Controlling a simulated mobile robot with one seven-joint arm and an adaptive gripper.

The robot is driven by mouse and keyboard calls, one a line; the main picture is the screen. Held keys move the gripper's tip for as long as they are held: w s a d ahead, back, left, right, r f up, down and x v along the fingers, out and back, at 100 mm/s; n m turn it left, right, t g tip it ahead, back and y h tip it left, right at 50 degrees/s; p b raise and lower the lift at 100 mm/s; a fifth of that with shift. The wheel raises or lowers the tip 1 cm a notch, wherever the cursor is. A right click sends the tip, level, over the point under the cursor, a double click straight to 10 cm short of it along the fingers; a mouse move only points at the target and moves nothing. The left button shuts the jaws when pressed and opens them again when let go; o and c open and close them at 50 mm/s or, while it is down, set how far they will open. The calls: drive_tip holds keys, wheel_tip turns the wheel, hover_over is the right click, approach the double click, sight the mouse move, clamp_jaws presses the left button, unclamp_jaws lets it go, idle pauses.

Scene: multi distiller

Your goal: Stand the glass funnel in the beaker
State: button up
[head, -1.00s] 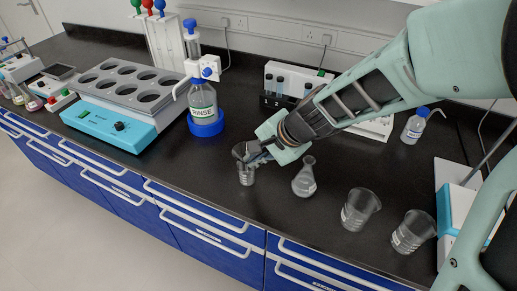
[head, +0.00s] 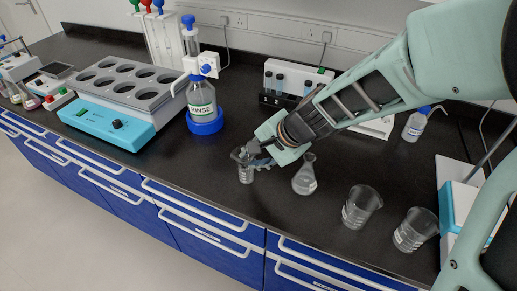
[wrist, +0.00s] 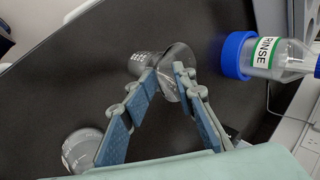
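The clear glass funnel (head: 239,156) sits at the mouth of a small marked beaker (head: 246,175) on the black bench. Its wide end faces up. In the wrist view the funnel (wrist: 177,55) shows at my fingertips, with the beaker (wrist: 142,64) to its left. My gripper (head: 254,157) is at the funnel, coming from the right. In the wrist view my gripper's fingers (wrist: 166,72) stand apart, with funnel glass showing between and beyond the tips. Contact with the glass is hard to make out, and the funnel's stem is not clear.
A conical flask (head: 304,179) stands just right of the beaker. Two larger empty beakers (head: 360,208) (head: 414,232) stand further right. A RINSE bottle (head: 202,98) on a blue base is behind left, beside a heating block (head: 110,125). A white rack (head: 292,78) stands behind.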

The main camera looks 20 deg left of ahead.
drive_tip(key=v, duration=0.7)
drive_tip(key=shift+r, duration=0.2)
drive_tip(key=shift+d, duration=0.1)
drive_tip(key=shift+d, duration=0.1)
